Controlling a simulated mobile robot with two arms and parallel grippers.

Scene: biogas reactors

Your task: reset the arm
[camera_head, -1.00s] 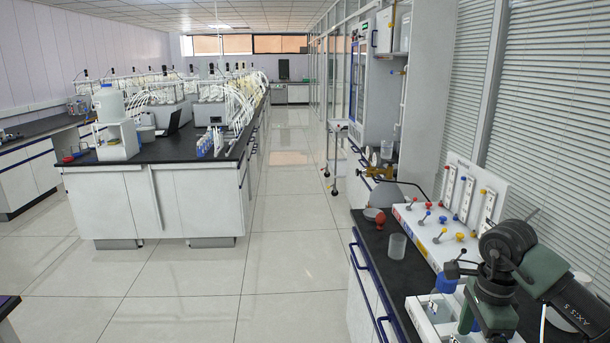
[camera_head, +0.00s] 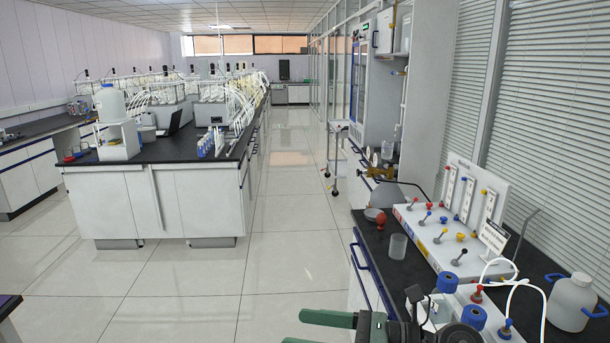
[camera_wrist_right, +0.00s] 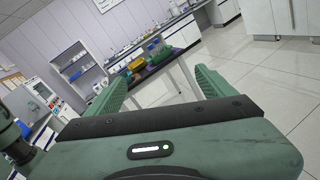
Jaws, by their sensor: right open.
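My right gripper (camera_head: 296,329) shows at the bottom of the head view, its green fingers pointing left beside the right-hand bench. In the right wrist view the same gripper (camera_wrist_right: 160,78) has its two fingers spread wide with nothing between them. Past the fingers I see open floor and a table at a distance. Part of my right arm covers the near end of the bench in the head view. My left gripper is in neither view.
The black right-hand bench (camera_head: 374,243) holds a valve panel (camera_head: 428,240), a clear beaker (camera_head: 397,246) and a white jug with blue handles (camera_head: 573,302). The aisle floor (camera_head: 285,220) is clear. A long island bench (camera_head: 165,151) stands left.

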